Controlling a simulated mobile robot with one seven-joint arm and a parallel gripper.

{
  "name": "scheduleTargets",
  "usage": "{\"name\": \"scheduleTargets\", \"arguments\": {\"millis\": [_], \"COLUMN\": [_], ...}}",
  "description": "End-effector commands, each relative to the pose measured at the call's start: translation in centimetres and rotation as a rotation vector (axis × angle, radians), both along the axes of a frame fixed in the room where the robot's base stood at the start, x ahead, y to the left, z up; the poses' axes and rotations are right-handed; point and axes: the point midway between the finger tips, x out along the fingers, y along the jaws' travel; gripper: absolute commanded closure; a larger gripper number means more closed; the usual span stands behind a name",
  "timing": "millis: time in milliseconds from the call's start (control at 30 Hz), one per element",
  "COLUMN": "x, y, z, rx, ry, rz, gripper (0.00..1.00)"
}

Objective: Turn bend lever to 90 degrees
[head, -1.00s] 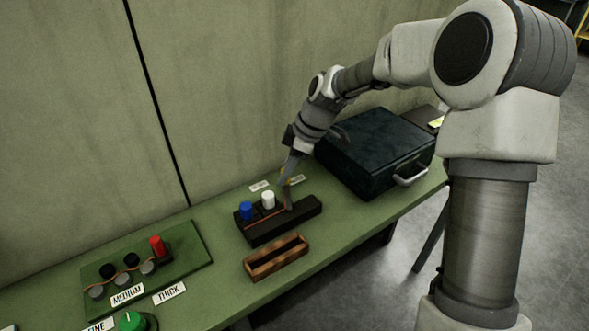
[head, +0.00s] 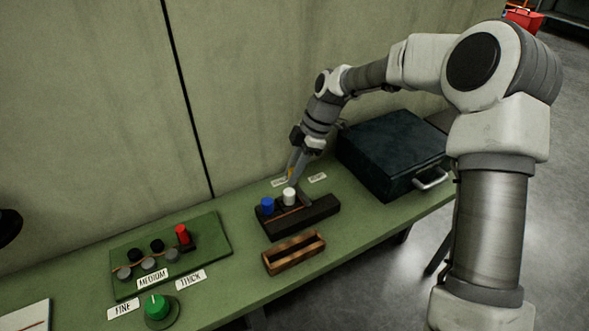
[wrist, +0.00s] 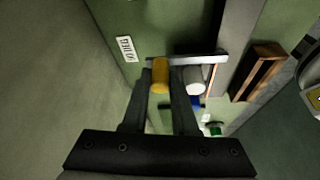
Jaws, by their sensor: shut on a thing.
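The bend lever is a flat grey bar (wrist: 205,59) with a yellow grip (wrist: 160,75), clear in the wrist view. My gripper (wrist: 160,80) is shut on the yellow grip, one finger on each side. In the head view, my gripper (head: 291,177) is behind the white post, on the wall side of the dark bending block (head: 322,213). A white post (head: 289,196) and a blue post (head: 267,205) stand on the block, with a copper-coloured wire (head: 284,215) along it. The fingers partly hide the lever, and its angle scale is not readable.
A wooden tray (head: 292,254) lies in front of the block. A dark case (head: 390,152) stands to the right, near my arm. A green board (head: 207,225) with pegs and a red knob, and a green dial (head: 157,307), are to the left. The wall is close behind.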

Motion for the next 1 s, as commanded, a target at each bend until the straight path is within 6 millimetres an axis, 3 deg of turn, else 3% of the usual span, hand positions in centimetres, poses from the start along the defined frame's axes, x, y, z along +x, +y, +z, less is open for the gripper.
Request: {"name": "scheduleTargets", "arguments": {"millis": [267, 300, 433, 767, 1000], "x": [0.0, 0.0, 0.0, 0.0, 0.5], "y": [0.1, 0.1, 0.0, 0.0, -1.2], "z": [0.0, 0.0, 0.0, 0.2, 3.4], "rx": [0.0, 0.0, 0.0, 0.0, 0.0], "ry": [0.0, 0.0, 0.0, 0.0, -0.003], "rz": [0.001, 0.001, 0.0, 0.0, -0.002], "gripper": [1.0, 0.68, 0.45, 0.43, 0.43]}}
